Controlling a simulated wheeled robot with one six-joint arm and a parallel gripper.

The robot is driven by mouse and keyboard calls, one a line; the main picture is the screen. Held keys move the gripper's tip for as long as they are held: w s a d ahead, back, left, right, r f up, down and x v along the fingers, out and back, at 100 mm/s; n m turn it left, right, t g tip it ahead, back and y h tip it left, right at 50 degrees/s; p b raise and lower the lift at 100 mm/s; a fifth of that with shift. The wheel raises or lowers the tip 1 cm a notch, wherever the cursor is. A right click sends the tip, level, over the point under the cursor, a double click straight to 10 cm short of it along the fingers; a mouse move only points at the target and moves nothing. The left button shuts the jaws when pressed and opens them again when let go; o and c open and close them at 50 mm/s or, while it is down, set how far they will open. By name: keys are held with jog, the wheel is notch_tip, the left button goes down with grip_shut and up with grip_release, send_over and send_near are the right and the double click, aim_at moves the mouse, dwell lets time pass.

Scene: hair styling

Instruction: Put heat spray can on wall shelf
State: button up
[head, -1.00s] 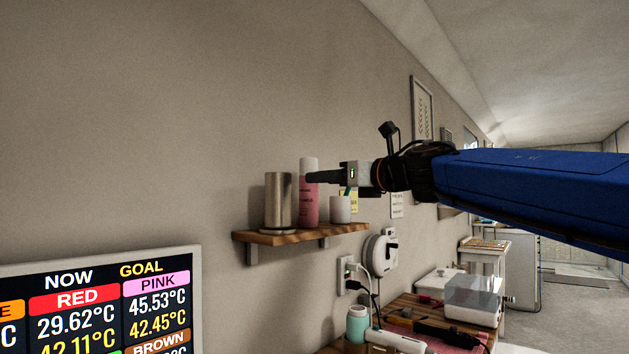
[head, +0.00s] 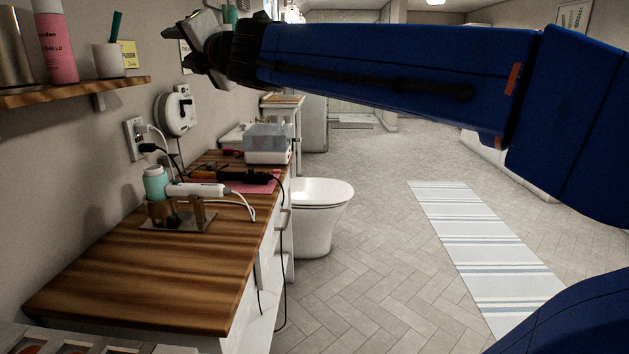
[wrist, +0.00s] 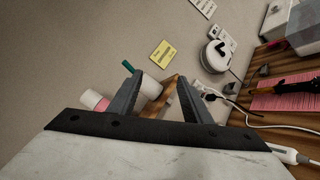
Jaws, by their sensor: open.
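The heat spray can (head: 57,45), pink with a white cap, stands upright on the wooden wall shelf (head: 75,92) at the left of the head view. A metal cylinder is to its left and a white cup (head: 108,60) to its right. My gripper (head: 172,50) is open and empty, to the right of the can and apart from it. In the wrist view, the can (wrist: 95,100) shows left of my open fingers (wrist: 158,82), partly hidden by the gripper body. The cup and shelf show between the fingers, beyond them.
A wooden counter (head: 135,265) below the shelf holds a teal bottle (head: 154,183), cabled styling tools, a pink mat and a clear-lidded box (head: 268,142). A white wall-mounted device (head: 175,113) hangs above it. A toilet (head: 318,215) and open floor with a striped rug (head: 485,245) are to the right.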

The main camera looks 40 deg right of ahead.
jog(key=s+d+f+m+g+h, duration=0.25)
jog(key=d+f+m, duration=0.2)
jog(key=f, duration=0.25)
jog(key=s+d+f+m+g+h, duration=0.1)
jog(key=s+d+f+m+h, duration=0.1)
jog(key=s+d+f+m, duration=0.35)
jog(key=s+d+f+m+g+h, duration=0.25)
jog(key=f+m, duration=0.35)
jog(key=f, duration=0.3)
jog(key=s+a+f+m+g+y, duration=0.1)
jog(key=s+f+m+g, duration=0.3)
jog(key=s+f, duration=0.6)
jog(key=s+a+f+m+g+y, duration=0.1)
jog(key=s+f+m+g, duration=0.2)
jog(key=s+f+m, duration=0.3)
jog(key=s+f, duration=0.4)
jog(key=f, duration=0.6)
jog(key=shift+s+m+g+y, duration=0.4)
